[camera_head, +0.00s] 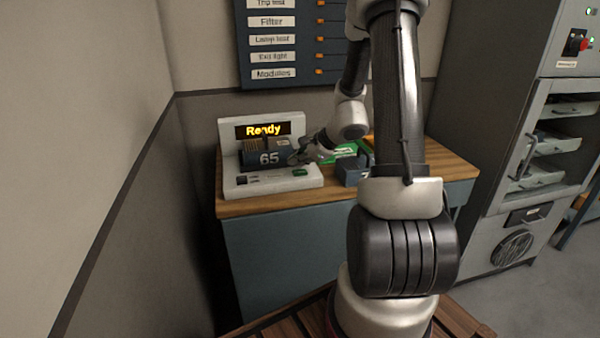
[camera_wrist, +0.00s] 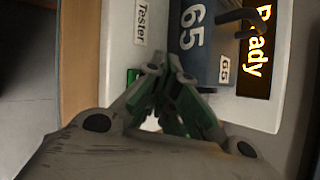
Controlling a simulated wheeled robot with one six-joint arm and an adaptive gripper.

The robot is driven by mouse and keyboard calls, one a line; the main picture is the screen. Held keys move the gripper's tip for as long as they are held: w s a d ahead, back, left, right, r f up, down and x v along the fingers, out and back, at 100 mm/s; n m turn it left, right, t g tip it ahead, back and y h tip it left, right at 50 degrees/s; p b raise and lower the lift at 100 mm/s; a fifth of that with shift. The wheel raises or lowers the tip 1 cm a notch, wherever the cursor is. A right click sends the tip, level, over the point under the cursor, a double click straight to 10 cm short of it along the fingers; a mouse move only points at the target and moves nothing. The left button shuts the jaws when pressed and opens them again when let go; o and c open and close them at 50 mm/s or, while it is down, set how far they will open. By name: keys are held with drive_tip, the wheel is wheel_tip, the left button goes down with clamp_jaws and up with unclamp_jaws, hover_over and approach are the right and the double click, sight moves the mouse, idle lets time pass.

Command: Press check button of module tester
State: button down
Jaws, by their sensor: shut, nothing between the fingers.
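The module tester (camera_head: 229,163) is a white unit on the left end of the wooden counter. Its display (camera_head: 262,130) reads "Ready" in yellow, and it also shows in the wrist view (camera_wrist: 258,45). A dark module marked 65 (camera_head: 262,160) sits upright in the tester; the wrist view shows it too (camera_wrist: 198,45). A green button (camera_head: 300,172) is on the tester's front base, right side. In the wrist view a green patch (camera_wrist: 132,75) shows beside the fingers, partly hidden. My gripper (camera_head: 294,158) is shut and empty, just above and behind the button; contact cannot be told.
The counter (camera_head: 440,170) holds a green item (camera_head: 345,151) and another dark module (camera_head: 350,172) right of the tester, partly behind my arm. A labelled wall panel (camera_head: 283,40) hangs above. A grey cabinet (camera_head: 515,150) stands at the right.

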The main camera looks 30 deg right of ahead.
sight(298, 173)
drive_tip(key=shift+f, duration=0.2)
idle(0.4)
drive_tip(key=shift+f, duration=0.25)
drive_tip(key=shift+f, duration=0.3)
idle(0.5)
idle(0.3)
drive_tip(key=shift+r, duration=0.75)
drive_tip(key=shift+r, duration=0.1)
drive_tip(key=shift+r, duration=2.4)
